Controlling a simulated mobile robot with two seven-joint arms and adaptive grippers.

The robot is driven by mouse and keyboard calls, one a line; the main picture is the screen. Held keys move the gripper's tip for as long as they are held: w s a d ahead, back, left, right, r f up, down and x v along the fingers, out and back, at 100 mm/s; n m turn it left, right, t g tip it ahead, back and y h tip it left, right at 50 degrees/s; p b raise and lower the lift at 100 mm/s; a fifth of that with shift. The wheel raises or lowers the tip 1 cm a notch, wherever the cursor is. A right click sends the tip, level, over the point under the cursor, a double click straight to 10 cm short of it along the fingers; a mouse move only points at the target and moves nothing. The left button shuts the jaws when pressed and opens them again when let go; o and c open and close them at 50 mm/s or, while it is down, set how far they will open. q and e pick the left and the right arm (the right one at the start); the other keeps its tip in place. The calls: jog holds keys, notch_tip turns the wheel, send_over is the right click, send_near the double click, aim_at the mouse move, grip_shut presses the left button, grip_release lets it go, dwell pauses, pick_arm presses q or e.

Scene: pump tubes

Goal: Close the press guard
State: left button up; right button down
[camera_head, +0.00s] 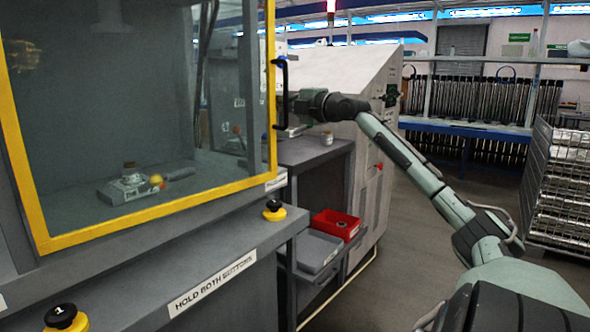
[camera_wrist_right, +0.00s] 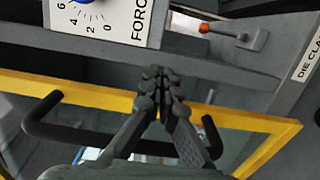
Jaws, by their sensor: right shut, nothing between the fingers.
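The press guard is a clear panel in a yellow frame (camera_head: 150,210), across the front of the press in the head view. Its black upright handle (camera_head: 282,70) is at the right edge. My right gripper (camera_head: 290,106) comes in from the right beside the handle, partly hidden by it. In the right wrist view the fingers (camera_wrist_right: 163,85) are shut and empty, in front of the yellow frame (camera_wrist_right: 100,92). The handle (camera_wrist_right: 42,118) shows on both sides of them; I cannot tell whether they touch it. My left gripper is out of view.
Two yellow-based black buttons (camera_head: 66,318) (camera_head: 274,209) sit on the press's front ledge. Behind the panel lies a small fixture (camera_head: 130,185). A red bin (camera_head: 336,225) and a grey tray (camera_head: 312,250) are at right. A dial panel (camera_wrist_right: 110,18) shows in the wrist view.

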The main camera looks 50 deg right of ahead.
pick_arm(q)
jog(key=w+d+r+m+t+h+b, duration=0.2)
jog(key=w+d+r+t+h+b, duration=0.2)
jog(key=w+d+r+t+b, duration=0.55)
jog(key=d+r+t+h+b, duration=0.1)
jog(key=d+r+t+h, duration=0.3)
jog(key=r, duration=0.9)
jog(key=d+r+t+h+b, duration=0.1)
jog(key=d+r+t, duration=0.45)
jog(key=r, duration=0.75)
pick_arm(e)
jog(key=s+a+n+y, duration=0.2)
jog(key=s+y, duration=0.2)
jog(key=s, duration=1.9)
pick_arm(q)
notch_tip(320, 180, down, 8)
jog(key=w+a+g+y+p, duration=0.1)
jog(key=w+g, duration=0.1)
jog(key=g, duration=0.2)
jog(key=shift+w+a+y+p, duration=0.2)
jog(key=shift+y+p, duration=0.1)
jog(key=shift+p, duration=0.1)
pick_arm(e)
jog(key=w, duration=1.4)
jog(key=shift+a+r, duration=0.4)
jog(key=shift+a, duration=0.05)
